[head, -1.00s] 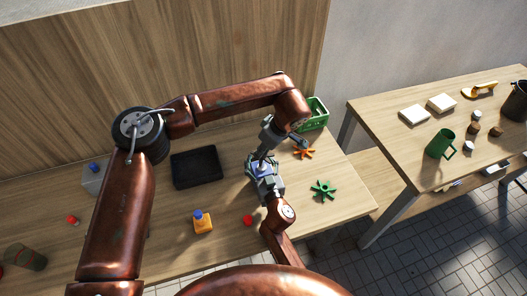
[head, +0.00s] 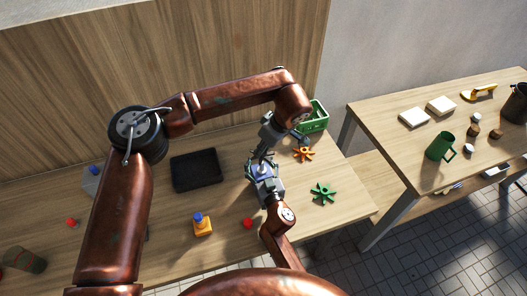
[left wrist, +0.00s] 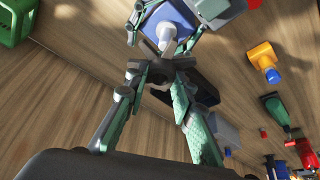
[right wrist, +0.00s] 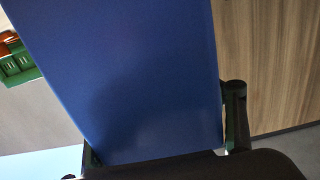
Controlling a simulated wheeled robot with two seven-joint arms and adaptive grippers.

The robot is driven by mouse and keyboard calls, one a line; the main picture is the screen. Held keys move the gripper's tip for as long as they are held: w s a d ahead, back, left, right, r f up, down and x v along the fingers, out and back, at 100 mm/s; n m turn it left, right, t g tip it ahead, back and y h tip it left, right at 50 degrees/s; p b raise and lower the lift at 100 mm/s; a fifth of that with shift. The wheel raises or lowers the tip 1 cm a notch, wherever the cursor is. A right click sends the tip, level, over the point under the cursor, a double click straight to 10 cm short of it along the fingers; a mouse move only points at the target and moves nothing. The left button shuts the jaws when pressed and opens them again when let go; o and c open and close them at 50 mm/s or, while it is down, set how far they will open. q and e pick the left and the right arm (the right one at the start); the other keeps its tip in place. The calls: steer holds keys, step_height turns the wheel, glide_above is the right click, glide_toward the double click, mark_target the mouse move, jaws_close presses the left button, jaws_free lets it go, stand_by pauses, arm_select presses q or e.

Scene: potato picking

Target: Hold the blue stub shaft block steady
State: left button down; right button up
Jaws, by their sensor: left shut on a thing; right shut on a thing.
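The blue stub shaft block (head: 262,171) is above the table's right half. It fills much of the right wrist view (right wrist: 130,80), and its pale shaft (left wrist: 166,36) shows in the left wrist view. My right gripper (head: 266,182) is shut on the block from the front. My left gripper (head: 265,150) comes down from above, shut on a dark grey spoked piece (left wrist: 163,66). The piece's hub is close to the shaft's tip; I cannot tell whether they touch. The fingers partly hide both parts.
An orange spoked piece (head: 304,154) and a green spoked piece (head: 323,193) lie to the right. A green crate (head: 314,117) stands behind.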

arm_select(q)
step_height(320, 180, up, 5)
steer(key=shift+f, duration=0.15)
stand_by(0.3)
arm_select(e)
steer(key=o, duration=2)
steer(key=shift+c, duration=0.2)
steer(key=shift+o, duration=0.5)
steer(key=o, duration=0.3)
steer(key=shift+o, duration=0.2)
steer(key=shift+s, duration=0.1)
